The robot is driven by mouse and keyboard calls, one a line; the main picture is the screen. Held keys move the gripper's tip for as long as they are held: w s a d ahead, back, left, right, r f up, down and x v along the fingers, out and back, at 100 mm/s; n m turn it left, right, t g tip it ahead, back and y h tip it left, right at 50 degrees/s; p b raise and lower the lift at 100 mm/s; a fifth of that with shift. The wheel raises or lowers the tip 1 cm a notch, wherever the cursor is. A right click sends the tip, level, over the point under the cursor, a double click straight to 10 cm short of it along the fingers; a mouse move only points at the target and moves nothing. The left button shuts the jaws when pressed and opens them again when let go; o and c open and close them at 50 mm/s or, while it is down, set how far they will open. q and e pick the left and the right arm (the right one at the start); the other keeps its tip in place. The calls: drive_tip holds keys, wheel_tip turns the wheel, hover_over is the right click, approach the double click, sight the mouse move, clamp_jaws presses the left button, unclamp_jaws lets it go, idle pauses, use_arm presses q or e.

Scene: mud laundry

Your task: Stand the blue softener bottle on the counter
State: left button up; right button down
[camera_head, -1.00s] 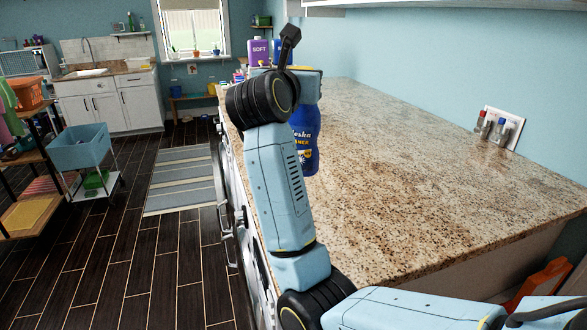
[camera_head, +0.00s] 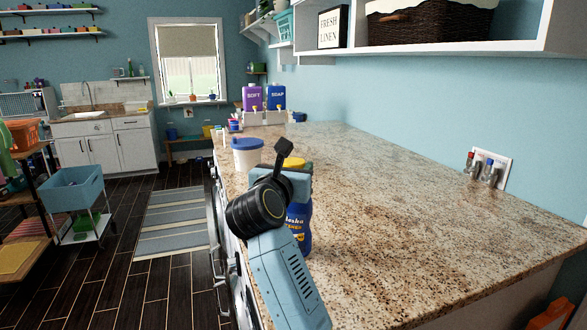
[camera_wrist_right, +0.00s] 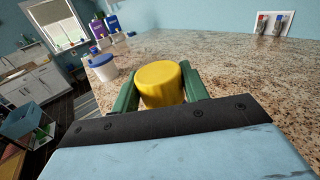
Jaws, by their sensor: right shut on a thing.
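The blue softener bottle (camera_head: 301,228) with a yellow cap (camera_head: 294,163) stands upright over the left part of the granite counter (camera_head: 400,220). My right gripper (camera_head: 288,178) is shut on it near its top, and the wrist hides part of the bottle. In the right wrist view the yellow cap (camera_wrist_right: 160,84) sits between the two green fingers (camera_wrist_right: 160,92). The bottle's base is low against the counter top; I cannot tell whether it touches. My left gripper is not in view.
A white tub with a blue lid (camera_head: 247,152) stands just behind the bottle on the left. Purple (camera_head: 252,98) and blue (camera_head: 276,97) dispensers stand at the far end. The counter's middle and right are clear. A wall shelf (camera_head: 440,42) hangs above.

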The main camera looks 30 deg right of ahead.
drive_tip(key=c, duration=0.7)
unclamp_jaws()
drive_tip(key=shift+f, duration=0.1)
drive_tip(key=shift+c, duration=0.2)
drive_tip(key=b+v, duration=0.2)
drive_tip(key=v, duration=1)
